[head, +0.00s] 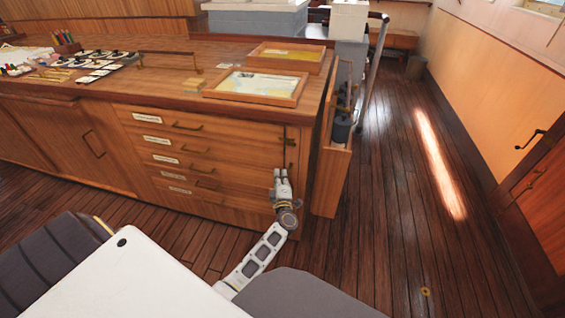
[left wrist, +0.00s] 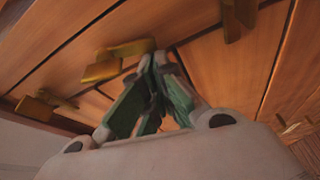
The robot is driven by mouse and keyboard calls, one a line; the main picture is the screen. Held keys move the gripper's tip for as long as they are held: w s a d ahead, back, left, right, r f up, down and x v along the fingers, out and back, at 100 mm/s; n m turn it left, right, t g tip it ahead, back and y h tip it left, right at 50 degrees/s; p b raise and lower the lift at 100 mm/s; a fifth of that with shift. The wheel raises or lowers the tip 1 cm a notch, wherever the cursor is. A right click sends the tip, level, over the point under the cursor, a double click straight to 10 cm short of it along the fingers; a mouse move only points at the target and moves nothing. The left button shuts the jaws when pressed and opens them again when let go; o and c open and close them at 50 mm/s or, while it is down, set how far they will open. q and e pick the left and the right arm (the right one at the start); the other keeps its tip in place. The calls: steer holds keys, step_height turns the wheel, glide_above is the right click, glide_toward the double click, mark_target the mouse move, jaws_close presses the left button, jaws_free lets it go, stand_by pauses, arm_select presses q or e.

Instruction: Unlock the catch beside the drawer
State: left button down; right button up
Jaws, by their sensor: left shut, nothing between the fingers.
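The wooden chest has several stacked drawers (head: 190,142), all flush with the front, each with a label and a brass handle. A narrow upright brass catch (head: 285,147) is on the chest front, to the right of the upper drawers. My left gripper (head: 281,173) is shut and empty, just below the catch, close to the chest front. Whether it touches anything there cannot be told. In the left wrist view its green-padded fingers (left wrist: 160,66) meet at the tips, with brass fittings (left wrist: 116,60) behind them. My right gripper is not in view.
An open wooden rack (head: 333,170) with dark cylinders stands at the chest's right end.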

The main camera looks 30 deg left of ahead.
arm_select(q)
steer(key=shift+w+d+f+n+g+h+p, duration=0.15)
steer(key=shift+d+f+n+g+p, duration=0.1)
steer(key=shift+n, duration=0.4)
steer(key=shift+d+f+n+g+h+p, duration=0.15)
steer(key=shift+d+n+p, duration=0.05)
steer(key=shift+n, duration=0.45)
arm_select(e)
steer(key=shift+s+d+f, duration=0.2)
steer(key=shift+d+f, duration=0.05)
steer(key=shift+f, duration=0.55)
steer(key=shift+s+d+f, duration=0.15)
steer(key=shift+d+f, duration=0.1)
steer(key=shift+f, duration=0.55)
arm_select(q)
steer(key=shift+a, duration=0.1)
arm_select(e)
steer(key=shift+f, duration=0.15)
